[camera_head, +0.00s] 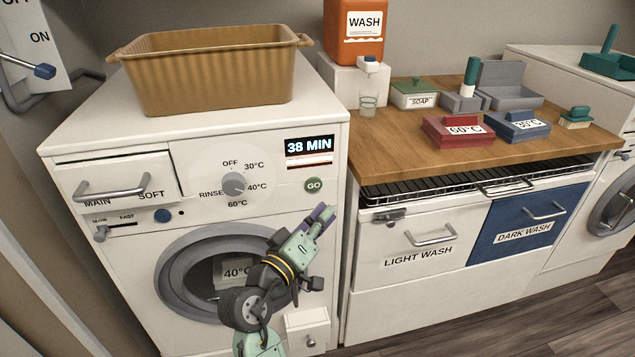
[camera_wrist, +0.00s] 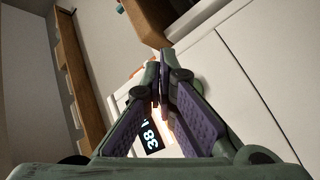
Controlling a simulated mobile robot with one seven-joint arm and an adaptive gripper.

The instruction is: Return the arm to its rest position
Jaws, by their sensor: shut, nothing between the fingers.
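My gripper (camera_head: 322,217) is in front of the washing machine (camera_head: 127,249), at the right side of its front in the head view. My arm is bent and rises from the bottom of the head view, covering part of the round door (camera_head: 180,285). The display (camera_head: 309,146) reads 38 MIN, and it also shows in the wrist view (camera_wrist: 150,136).
A tan basket (camera_head: 210,75) stands on the machine. To the right, a wooden counter (camera_head: 395,135) bears a detergent bottle (camera_head: 352,40) on a stand and several boxes. LIGHT WASH (camera_head: 420,257) and DARK WASH (camera_head: 524,232) bins sit below it.

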